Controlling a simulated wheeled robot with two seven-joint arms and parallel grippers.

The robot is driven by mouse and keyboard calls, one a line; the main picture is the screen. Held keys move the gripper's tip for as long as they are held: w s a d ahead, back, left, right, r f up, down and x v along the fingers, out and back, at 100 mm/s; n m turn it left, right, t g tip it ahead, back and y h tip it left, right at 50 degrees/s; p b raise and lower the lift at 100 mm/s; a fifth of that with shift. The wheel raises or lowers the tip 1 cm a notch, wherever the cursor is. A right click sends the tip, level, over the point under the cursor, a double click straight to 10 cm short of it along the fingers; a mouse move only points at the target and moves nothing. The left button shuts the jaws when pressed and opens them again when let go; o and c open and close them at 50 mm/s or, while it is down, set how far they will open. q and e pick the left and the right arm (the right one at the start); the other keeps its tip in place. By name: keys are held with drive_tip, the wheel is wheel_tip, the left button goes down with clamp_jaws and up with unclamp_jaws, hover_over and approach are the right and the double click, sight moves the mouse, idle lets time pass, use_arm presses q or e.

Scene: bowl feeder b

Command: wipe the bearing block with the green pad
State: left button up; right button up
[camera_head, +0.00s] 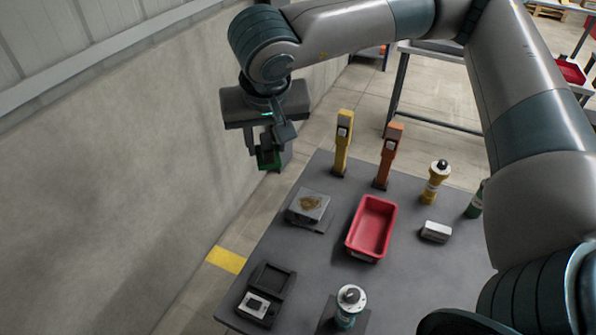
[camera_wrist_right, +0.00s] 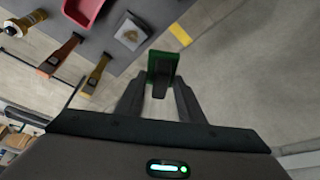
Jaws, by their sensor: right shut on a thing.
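My right gripper (camera_head: 270,150) is shut on the green pad (camera_head: 268,161) and holds it in the air past the far left edge of the table. In the right wrist view the green pad (camera_wrist_right: 163,64) sits between the fingertips of the right gripper (camera_wrist_right: 161,84). The bearing block (camera_head: 311,203) is a light grey block on a dark base at the table's left side, with a brownish-yellow smear on top. It also shows in the right wrist view (camera_wrist_right: 131,33), apart from the pad. My left gripper is not in view.
A red bin (camera_head: 371,229) stands right of the block. Yellow (camera_head: 343,143) and orange (camera_head: 388,155) upright devices stand behind it. A black case (camera_head: 266,293) and a silver-topped canister (camera_head: 350,306) are in front. A yellow-black bottle (camera_head: 435,182) and a small white box (camera_head: 436,232) stand right.

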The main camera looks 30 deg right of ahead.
drive_tip(key=shift+w+f, duration=0.25)
drive_tip(key=shift+f, duration=0.1)
drive_tip(key=w+d+f+m+h+b, duration=0.1)
drive_tip(key=w+d+f+m+b, duration=0.1)
drive_tip(key=f, duration=0.5)
drive_tip(key=w+d+f+m+g+b, duration=0.1)
drive_tip(key=w+d+f+m+b, duration=0.1)
drive_tip(key=d+f, duration=0.4)
drive_tip(key=w+d+f+m+h+b, duration=0.1)
drive_tip(key=w+d+f+m+b, duration=0.1)
drive_tip(key=f, duration=0.6)
drive_tip(key=w+d+m, duration=0.1)
drive_tip(key=w+d, duration=0.1)
drive_tip(key=w, duration=0.1)
drive_tip(key=shift+d+f+h, duration=0.15)
drive_tip(key=shift+h, duration=0.15)
drive_tip(key=shift+f+g, duration=0.1)
drive_tip(key=shift+g, duration=0.2)
